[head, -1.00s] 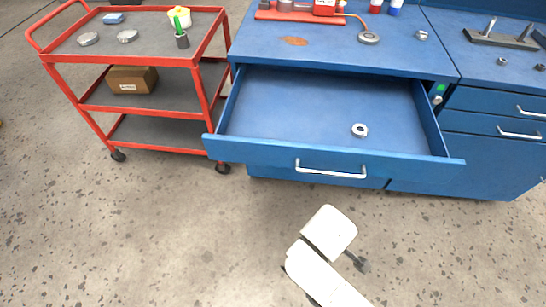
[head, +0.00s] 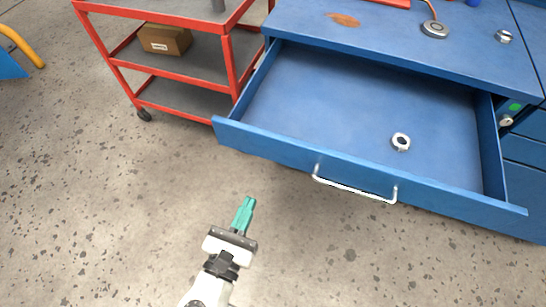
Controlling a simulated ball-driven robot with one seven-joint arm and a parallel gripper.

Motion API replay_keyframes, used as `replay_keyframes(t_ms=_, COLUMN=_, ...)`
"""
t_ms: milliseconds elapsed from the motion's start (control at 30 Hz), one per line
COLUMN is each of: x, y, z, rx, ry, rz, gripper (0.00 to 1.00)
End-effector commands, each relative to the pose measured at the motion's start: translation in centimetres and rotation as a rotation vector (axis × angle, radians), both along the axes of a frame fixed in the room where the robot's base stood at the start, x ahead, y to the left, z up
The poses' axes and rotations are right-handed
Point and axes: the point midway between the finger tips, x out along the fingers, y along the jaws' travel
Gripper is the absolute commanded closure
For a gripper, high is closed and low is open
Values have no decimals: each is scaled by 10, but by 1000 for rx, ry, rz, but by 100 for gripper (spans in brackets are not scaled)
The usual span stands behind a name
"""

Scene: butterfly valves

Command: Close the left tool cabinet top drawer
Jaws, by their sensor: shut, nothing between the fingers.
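The left tool cabinet's blue top drawer (head: 270,147) is pulled well out in the head view. It has a pale bar handle (head: 354,187) on its front. A small metal ring (head: 400,141) lies inside on the drawer floor. My gripper (head: 247,203), with teal fingers, is shut and empty. In the picture it is below the drawer front, to the left of the handle and apart from it. The drawer's rear end is hidden under the blue cabinet top (head: 395,42).
A red trolley (head: 190,112) with a cardboard box (head: 164,38) stands left of the cabinet. A round metal part (head: 434,29) and another small metal part (head: 503,36) sit on the cabinet top. The speckled floor (head: 110,230) in front is clear.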

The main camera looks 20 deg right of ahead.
Motion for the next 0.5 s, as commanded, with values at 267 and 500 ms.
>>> replay_keyframes(t_ms=267, x=43, y=-34, z=0, rx=2, ry=0, rz=-8, gripper=100)
replay_keyframes(t_ms=500, x=78, y=-59, z=0, rx=3, ry=0, rz=-7, gripper=100)
